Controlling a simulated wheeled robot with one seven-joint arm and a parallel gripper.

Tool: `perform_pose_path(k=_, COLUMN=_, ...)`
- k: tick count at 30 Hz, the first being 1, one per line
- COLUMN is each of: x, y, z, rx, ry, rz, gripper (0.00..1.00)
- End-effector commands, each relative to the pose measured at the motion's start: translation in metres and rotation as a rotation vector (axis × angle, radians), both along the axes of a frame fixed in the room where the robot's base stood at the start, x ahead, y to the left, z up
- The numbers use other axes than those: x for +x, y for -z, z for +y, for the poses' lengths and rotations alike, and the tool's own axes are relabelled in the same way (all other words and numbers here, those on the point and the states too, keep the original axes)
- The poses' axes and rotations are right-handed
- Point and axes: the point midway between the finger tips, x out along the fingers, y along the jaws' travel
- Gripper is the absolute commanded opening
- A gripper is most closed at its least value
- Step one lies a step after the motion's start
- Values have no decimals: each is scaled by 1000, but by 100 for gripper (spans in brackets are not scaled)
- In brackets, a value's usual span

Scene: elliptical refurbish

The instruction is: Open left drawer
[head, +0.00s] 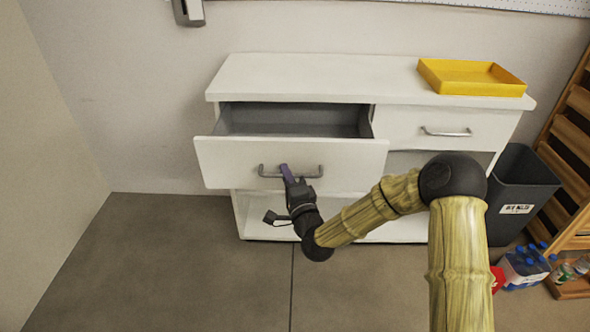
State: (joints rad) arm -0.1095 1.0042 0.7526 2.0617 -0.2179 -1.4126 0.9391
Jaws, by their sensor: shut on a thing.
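The left drawer (222,159) of the white cabinet (315,78) is pulled out, and its grey, empty-looking inside shows behind the front panel. A grey bar handle (310,173) is on its front. My gripper (285,171) is at the middle of this handle, with its purple fingers shut on it. The far finger is partly hidden behind the handle. The right drawer (400,128) is closed, with its own bar handle (446,132).
A yellow tray (472,89) sits on the cabinet top at right. A dark bin (520,185), bottles (525,265) and a wooden rack (572,135) stand at the right. The floor (170,260) at left is clear.

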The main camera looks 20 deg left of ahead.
Motion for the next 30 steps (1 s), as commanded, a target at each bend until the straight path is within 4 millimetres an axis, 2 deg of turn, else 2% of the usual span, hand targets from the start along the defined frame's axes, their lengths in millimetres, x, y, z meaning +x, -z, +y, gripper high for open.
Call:
perform_pose_path(k=11, x=-1, y=3, z=-1, rx=-4, ry=5, rz=4, gripper=0)
perform_pose_path(k=12, x=0, y=2, z=-1, rx=-4, ry=5, rz=4, gripper=19)
perform_pose_path(k=14, x=0, y=2, z=-1, rx=-3, ry=4, rz=3, gripper=30)
perform_pose_path(k=15, x=-1, y=2, z=-1, rx=-3, ry=3, rz=3, gripper=32)
perform_pose_path(k=25, x=-2, y=1, z=-3, rx=-2, ry=2, rz=1, gripper=32)
perform_pose_path(k=30, x=-14, y=4, z=-13, rx=-3, ry=1, rz=4, gripper=32)
